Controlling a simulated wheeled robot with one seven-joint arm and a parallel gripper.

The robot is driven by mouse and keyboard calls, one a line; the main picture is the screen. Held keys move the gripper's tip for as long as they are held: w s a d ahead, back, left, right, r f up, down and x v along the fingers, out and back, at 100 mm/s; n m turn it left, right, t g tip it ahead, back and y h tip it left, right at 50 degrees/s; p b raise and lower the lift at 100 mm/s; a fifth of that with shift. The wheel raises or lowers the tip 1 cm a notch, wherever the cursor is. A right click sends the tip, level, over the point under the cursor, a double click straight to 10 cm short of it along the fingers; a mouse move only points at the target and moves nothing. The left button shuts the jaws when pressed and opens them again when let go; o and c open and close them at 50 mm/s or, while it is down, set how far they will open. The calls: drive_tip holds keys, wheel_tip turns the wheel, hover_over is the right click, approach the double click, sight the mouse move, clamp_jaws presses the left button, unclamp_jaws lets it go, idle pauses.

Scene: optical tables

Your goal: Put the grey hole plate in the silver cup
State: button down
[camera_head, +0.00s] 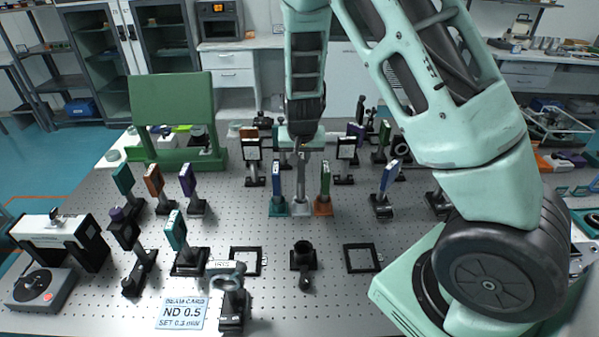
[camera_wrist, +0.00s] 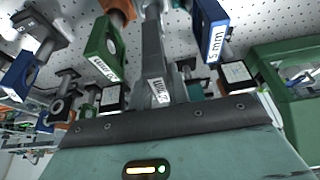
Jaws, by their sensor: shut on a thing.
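The grey hole plate (camera_head: 301,172) is upright between a blue plate (camera_head: 277,179) and a green plate (camera_head: 324,178) in the head view. My gripper (camera_head: 302,143) is shut on its upper end from above. In the wrist view the grey plate (camera_wrist: 153,62) shows a white label and runs down between the fingers (camera_wrist: 167,92). The silver cup (camera_head: 300,203) stands on the perforated table directly below the plate. I cannot tell whether the plate's lower end is inside the cup or just above it. The hole is not clearly visible.
The blue plate stands in a teal holder (camera_head: 277,210) and the green plate in an orange holder (camera_head: 323,208), both close beside. Several mounted plates stand left and right. A large green frame (camera_head: 172,100) is at the back left. The front middle holds a black post mount (camera_head: 303,258).

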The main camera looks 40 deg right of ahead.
sight(301, 170)
drive_tip(key=shift+f, duration=2.25)
drive_tip(key=shift+f, duration=0.15)
drive_tip(key=c, duration=1.3)
unclamp_jaws()
drive_tip(key=shift+r, duration=0.2)
